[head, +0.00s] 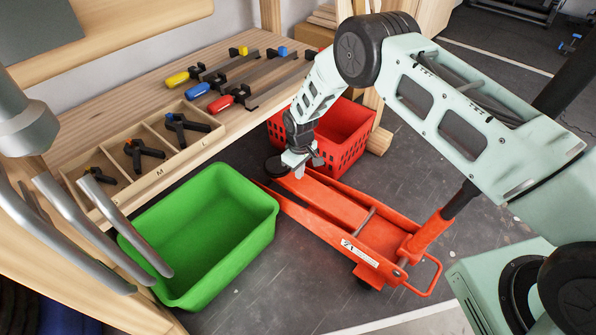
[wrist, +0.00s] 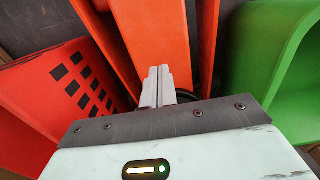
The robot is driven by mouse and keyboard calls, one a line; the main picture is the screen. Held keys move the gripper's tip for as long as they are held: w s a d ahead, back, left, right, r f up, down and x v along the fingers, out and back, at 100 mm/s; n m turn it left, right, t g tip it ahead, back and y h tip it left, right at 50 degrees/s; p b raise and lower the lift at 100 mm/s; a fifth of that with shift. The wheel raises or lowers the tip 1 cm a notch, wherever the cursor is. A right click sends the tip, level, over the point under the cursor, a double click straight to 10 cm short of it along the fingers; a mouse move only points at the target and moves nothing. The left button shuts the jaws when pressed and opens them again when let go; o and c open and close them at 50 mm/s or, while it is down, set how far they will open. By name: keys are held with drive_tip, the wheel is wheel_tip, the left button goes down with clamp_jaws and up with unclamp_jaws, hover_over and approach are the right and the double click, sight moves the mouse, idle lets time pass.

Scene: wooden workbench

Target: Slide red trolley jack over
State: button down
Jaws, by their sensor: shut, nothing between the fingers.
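The red trolley jack (head: 372,238) sits on the dark floor in front of the workbench, its handle socket end toward the lower right. It also shows in the wrist view (wrist: 158,35), running up from the fingers. My gripper (head: 302,174) is shut and empty at the jack's far end, by the round lifting saddle (head: 277,166). In the wrist view my closed fingertips (wrist: 158,72) lie over the jack's front, between its red side parts. I cannot tell whether they touch it.
A green bin (head: 205,235) stands close on the jack's left. A red slotted crate (head: 345,135) stands behind it, on the right. The workbench (head: 130,90) holds clamps and a divided tray (head: 160,170). Floor (head: 290,285) is clear in front of the jack.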

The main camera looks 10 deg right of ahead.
wheel_tip(320, 180, up, 7)
drive_tip(key=p, duration=0.3)
drive_tip(key=shift+r, duration=0.15)
drive_tip(key=shift+r, duration=0.1)
